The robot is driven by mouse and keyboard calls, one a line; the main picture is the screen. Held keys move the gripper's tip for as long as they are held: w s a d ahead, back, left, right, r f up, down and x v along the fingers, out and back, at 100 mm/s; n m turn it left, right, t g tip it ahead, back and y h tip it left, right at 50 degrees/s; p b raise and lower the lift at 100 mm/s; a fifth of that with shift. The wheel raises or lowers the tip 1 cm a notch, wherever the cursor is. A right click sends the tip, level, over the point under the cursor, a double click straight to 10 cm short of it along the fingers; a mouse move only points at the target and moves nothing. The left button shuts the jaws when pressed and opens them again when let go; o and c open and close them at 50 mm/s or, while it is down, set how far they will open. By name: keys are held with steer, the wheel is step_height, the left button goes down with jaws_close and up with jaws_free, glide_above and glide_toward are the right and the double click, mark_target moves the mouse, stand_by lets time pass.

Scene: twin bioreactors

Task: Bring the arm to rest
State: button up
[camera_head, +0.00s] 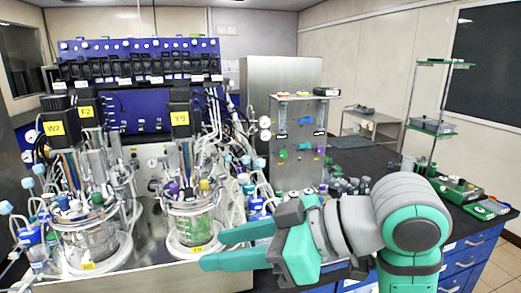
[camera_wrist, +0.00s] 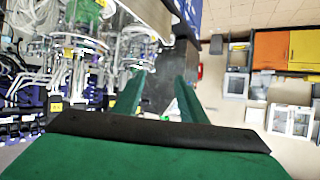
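My gripper (camera_head: 211,250) reaches leftward from the right side of the head view, with its arm bent at the right. Its two green fingers are apart, one above the other, and nothing shows between them. The fingertips are in front of the base of the glass vessel labelled Y9 (camera_head: 190,227); I cannot tell whether they touch it. In the wrist view the gripper (camera_wrist: 158,86) also has its fingers spread, with a grey surface behind the gap.
A second glass vessel (camera_head: 88,238) stands at the left, with tubes and coloured caps around it. A blue pump rack (camera_head: 140,105) and a grey control unit (camera_head: 298,140) stand behind. The dark bench (camera_head: 375,160) carries small bottles. A glass shelf stand (camera_head: 436,63) is at the right.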

steer(key=w+a+f+m+t+y, duration=0.1)
steer(key=w+f+m+t+y, duration=0.2)
steer(key=w+f+m+t, duration=0.75)
step_height(320, 180, down, 22)
steer(key=d+m+t+h, duration=0.2)
steer(key=m+t+h, duration=0.1)
steer(key=m+h, duration=0.55)
steer(key=s+d+f+m+g+h, duration=0.1)
steer(key=s+d+f+h, duration=0.15)
steer(key=s+f, duration=0.5)
steer(key=s+d+f+h, duration=0.1)
steer(key=s+f+h, duration=0.3)
steer(key=s+f, duration=0.3)
steer(key=s+r+n, duration=0.1)
steer(key=s+n, duration=0.4)
steer(key=s, duration=1.6)
steer(key=shift+d+n+g, duration=0.2)
steer(key=shift+n+g, duration=0.2)
steer(key=shift+g, duration=0.05)
